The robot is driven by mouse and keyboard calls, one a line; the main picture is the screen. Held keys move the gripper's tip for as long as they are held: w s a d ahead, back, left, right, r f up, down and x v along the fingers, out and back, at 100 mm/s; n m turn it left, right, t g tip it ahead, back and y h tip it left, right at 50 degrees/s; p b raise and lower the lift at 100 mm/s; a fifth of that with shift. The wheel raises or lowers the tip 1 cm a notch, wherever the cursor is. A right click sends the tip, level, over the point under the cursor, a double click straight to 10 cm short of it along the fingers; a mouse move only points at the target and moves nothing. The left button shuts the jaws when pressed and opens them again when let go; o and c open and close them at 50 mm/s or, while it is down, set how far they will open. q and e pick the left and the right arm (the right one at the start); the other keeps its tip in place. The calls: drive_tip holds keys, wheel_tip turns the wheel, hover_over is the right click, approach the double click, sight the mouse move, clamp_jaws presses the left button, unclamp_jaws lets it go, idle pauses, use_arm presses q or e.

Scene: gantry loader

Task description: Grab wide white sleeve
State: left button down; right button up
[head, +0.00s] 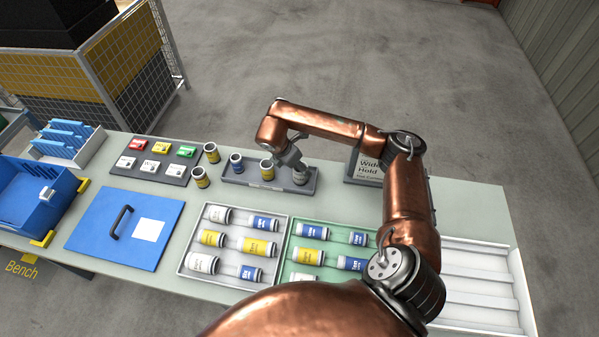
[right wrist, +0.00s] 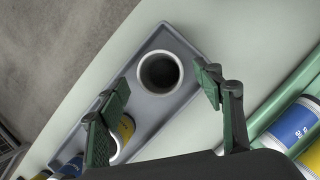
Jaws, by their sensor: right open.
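A wide white-rimmed sleeve (right wrist: 160,72) with a dark hollow stands upright at one end of the grey tray in the right wrist view. It also shows at the tray's right end in the head view (head: 300,176), partly covered by my gripper. My right gripper (right wrist: 163,92) is open, its green-padded fingers to either side of the sleeve in the picture, with gaps to both. In the head view the right gripper (head: 290,156) is just above the tray's right part. More white sleeves lie in the left rack (head: 218,214). My left gripper is not in view.
The grey tray (head: 240,179) also holds a blue sleeve (head: 236,162) and a yellow sleeve (head: 266,168), the yellow one close to a finger. Racks of sleeves (head: 184,262) lie in front; a blue lidded panel (head: 110,215) is left.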

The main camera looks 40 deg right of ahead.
drive_tip(key=shift+f, duration=0.35)
drive_tip(key=x, duration=0.3)
drive_tip(key=shift+s+a+f, duration=0.1)
drive_tip(key=shift+f, duration=0.25)
drive_tip(key=shift+d+f, duration=0.2)
drive_tip(key=shift+f, duration=0.1)
drive_tip(key=c, duration=1.7)
